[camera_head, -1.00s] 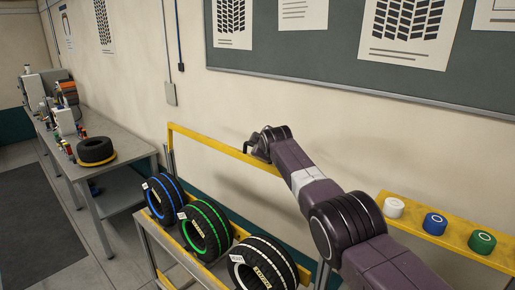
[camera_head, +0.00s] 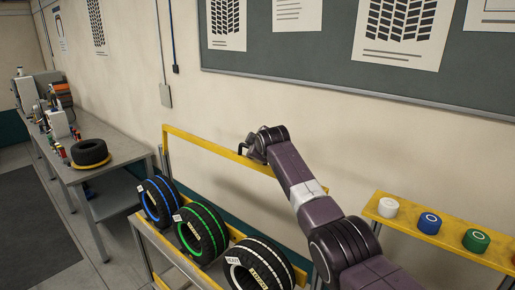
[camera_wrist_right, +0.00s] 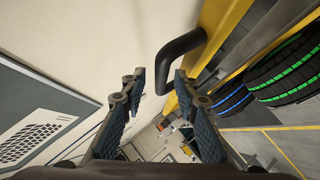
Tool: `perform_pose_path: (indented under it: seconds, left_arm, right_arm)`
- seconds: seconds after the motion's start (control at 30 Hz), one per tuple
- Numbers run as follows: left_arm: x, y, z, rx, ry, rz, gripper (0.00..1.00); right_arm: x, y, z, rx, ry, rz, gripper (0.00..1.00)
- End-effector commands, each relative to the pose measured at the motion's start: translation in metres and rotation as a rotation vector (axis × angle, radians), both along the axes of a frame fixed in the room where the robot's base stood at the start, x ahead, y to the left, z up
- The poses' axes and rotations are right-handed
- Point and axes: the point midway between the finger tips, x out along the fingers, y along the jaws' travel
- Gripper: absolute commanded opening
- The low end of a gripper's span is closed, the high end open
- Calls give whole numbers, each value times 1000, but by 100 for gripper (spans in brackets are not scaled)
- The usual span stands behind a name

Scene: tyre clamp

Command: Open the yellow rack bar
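The yellow rack bar (camera_head: 200,142) runs across above the tyre rack, close to the wall. It also shows in the right wrist view (camera_wrist_right: 222,25). A black bent handle (camera_wrist_right: 182,48) projects from the bar, and its lower end lies close to the gap between my fingertips. My right gripper (camera_wrist_right: 160,84) is open, with one finger on each side of the handle's end; I see no grip on it. In the head view my right arm reaches to the bar, and its wrist hides part of the bar and the fingers. My left gripper is not in view.
Tyres with blue (camera_head: 160,202), green (camera_head: 202,232) and white (camera_head: 258,265) stripes stand in the rack. A yellow shelf (camera_head: 405,227) with coloured caps is at right. A workbench (camera_head: 128,155) with a loose tyre (camera_head: 90,152) is at left. The wall is close behind the bar.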

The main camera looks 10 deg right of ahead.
Motion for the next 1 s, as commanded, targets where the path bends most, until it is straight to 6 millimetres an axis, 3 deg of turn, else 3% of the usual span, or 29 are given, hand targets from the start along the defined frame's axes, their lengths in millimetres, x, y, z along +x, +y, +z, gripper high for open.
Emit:
perform_pose_path:
  seconds: [0.7,1.0]
  left_arm:
    - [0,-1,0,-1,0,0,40]
    - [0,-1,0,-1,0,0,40]
  right_arm:
    - [-46,-1,23,-1,-1,2,28]
    - [-52,-1,26,-2,1,1,28]
